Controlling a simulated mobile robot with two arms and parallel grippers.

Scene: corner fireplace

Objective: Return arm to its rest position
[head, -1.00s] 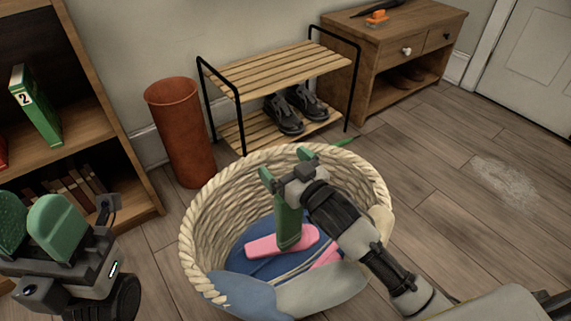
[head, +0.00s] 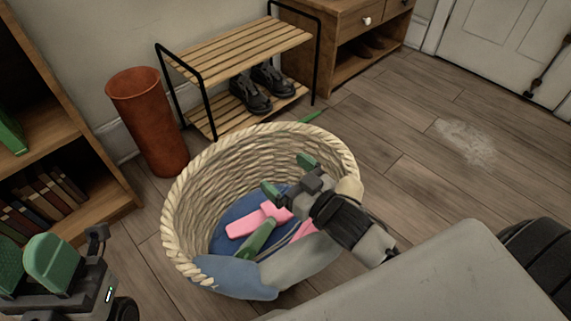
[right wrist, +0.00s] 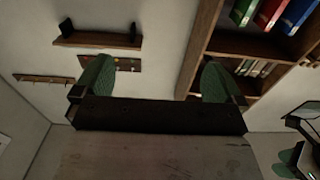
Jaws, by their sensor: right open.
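My right gripper (head: 288,176) is open and empty, over the right part of the wicker basket (head: 176,215). In the right wrist view its green fingers (right wrist: 156,82) stand wide apart with nothing between them. A green object (head: 262,238), perhaps a book, lies tilted in the basket, apart from the right gripper. Pink things (head: 250,222) and blue cloth (head: 228,274) are also in the basket. My left gripper (head: 28,265) is at the lower left by the bookshelf. Its two green pads are apart and no object shows between them.
A bookshelf (head: 85,212) stands left, with a red-brown bin (head: 148,120) beside it. A slatted shoe rack (head: 235,48) with dark shoes (head: 250,92) and a wooden cabinet (head: 345,60) stand behind.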

